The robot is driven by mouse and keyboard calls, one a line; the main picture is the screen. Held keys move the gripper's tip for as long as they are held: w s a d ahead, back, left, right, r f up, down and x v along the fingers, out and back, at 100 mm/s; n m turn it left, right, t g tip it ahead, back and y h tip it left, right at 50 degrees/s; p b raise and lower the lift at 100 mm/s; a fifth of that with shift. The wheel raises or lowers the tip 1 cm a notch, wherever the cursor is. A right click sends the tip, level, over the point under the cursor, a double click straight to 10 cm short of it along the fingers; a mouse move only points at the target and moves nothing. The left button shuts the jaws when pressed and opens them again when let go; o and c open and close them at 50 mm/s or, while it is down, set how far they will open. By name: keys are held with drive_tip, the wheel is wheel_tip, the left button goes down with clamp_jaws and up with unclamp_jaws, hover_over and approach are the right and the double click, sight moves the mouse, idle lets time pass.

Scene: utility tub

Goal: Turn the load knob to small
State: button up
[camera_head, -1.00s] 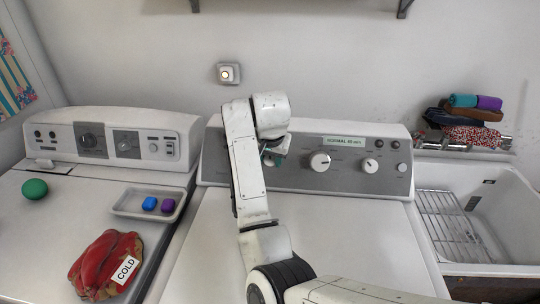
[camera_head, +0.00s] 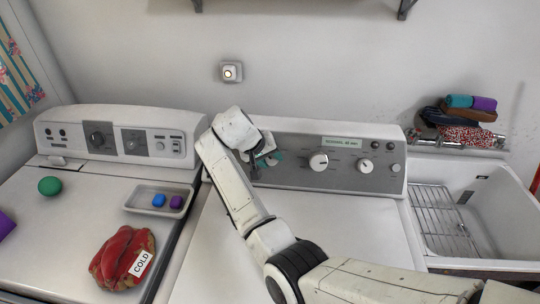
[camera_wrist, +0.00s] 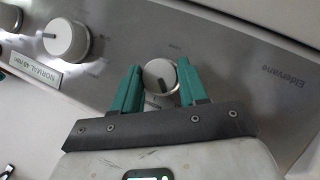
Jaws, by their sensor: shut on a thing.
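The knob (camera_wrist: 160,77) is a round silver-white dial on the grey control panel (camera_wrist: 235,70), with a dark pointer mark on its face. My gripper (camera_wrist: 160,68) has its teal fingers on either side of this knob and is shut on it. In the head view my gripper (camera_head: 267,159) is at the left part of the right machine's panel (camera_head: 300,175), and it and my arm hide the knob. Print near the knob in the wrist view is too small to read, so I cannot tell which setting it points to.
A sink (camera_head: 507,235) is at right.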

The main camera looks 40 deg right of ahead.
idle(0.4)
drive_tip(key=o, duration=1)
drive_tip(key=shift+o, duration=0.2)
drive_tip(key=b+v, duration=0.2)
drive_tip(key=v, duration=0.9)
drive_tip(key=shift+w+f, duration=0.1)
drive_tip(key=shift+f, duration=0.05)
